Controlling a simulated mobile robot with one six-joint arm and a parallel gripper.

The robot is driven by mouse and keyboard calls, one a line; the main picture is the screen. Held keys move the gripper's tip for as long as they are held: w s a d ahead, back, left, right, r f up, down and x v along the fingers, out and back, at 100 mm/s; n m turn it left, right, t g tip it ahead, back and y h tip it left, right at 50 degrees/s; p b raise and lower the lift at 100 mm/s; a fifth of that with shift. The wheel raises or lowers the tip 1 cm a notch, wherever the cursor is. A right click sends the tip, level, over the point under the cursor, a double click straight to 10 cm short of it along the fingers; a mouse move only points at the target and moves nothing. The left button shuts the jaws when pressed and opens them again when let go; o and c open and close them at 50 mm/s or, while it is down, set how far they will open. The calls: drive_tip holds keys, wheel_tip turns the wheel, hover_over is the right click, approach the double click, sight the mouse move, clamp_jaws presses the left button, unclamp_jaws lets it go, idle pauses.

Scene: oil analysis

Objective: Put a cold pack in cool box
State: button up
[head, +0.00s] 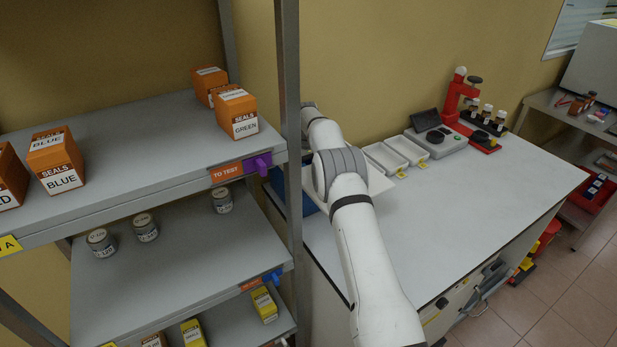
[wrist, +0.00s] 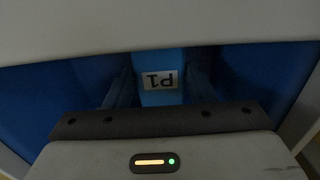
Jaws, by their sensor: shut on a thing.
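In the wrist view, my gripper (wrist: 160,92) is shut on a blue cold pack (wrist: 160,62) with an upside-down white label reading P1. One finger is on each side of it. Blue surfaces of the cool box (wrist: 45,95) lie to the left and right, and a pale band crosses the top. The pack's lower end and whether it touches the bottom are hidden. In the head view, the blue cool box (head: 310,206) shows partly behind the shelf post and my arm, with a white lid-like panel beside it. My gripper and the pack are hidden there.
The shelf rack (head: 291,130) stands close left of my arm, with orange seal boxes (head: 56,160) and several jars (head: 145,227). The bench's right front is clear.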

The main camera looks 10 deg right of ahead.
drive_tip(key=shift+f+p, duration=0.4)
drive_tip(key=shift+f, duration=1.25)
drive_tip(key=shift+f, duration=0.2)
drive_tip(key=o, duration=1.1)
drive_tip(key=shift+o, duration=0.2)
drive_tip(key=shift+r, duration=0.1)
wheel_tip(320, 180, up, 12)
drive_tip(key=shift+r+b, duration=0.1)
drive_tip(key=shift+b, duration=0.9)
